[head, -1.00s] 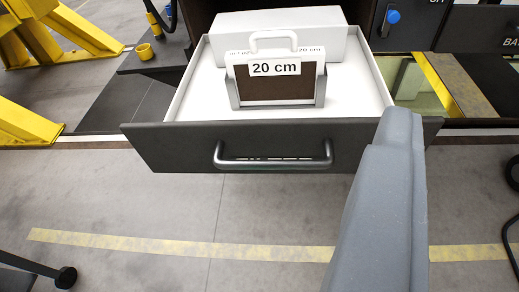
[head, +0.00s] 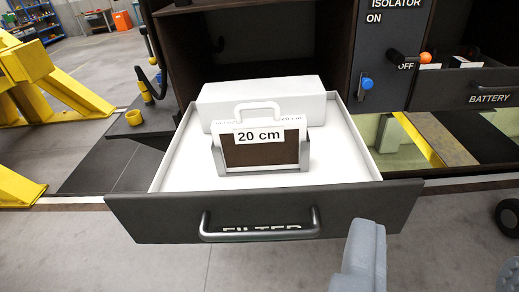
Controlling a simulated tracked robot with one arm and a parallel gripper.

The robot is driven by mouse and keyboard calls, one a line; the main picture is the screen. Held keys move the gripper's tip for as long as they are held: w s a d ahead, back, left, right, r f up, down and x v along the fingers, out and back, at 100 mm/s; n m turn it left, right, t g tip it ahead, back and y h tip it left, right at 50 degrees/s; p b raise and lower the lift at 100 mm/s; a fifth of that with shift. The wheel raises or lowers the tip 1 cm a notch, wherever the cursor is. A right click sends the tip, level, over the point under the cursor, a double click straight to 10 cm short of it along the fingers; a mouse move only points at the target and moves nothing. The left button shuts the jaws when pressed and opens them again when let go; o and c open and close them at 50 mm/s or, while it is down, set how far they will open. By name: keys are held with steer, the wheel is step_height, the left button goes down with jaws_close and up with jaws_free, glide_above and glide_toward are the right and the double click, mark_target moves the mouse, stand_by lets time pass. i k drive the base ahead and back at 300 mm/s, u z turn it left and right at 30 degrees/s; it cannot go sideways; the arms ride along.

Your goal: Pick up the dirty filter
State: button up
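The filter (head: 262,153) stands upright in an open drawer in the head view. It has a dark brown face, a white "20 cm" label and a white handle loop (head: 257,108) on top. A grey holder (head: 219,158) holds it at the sides and bottom. The drawer (head: 180,183) is white inside, with a dark front marked "FILTER" and a metal bar handle. My gripper (head: 362,258) shows only as one grey part at the lower right, in front of the drawer and apart from the filter. Its opening is not visible.
A white box (head: 262,97) lies behind the filter in the drawer. To the right are a panel with a blue knob (head: 366,83), an isolator lever (head: 405,58) and a battery drawer (head: 478,92). Yellow stands (head: 45,85) are at left. The floor in front is clear.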

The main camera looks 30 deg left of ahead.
mark_target(274, 143)
steer(key=i, duration=0.9)
steer(key=u, duration=0.2)
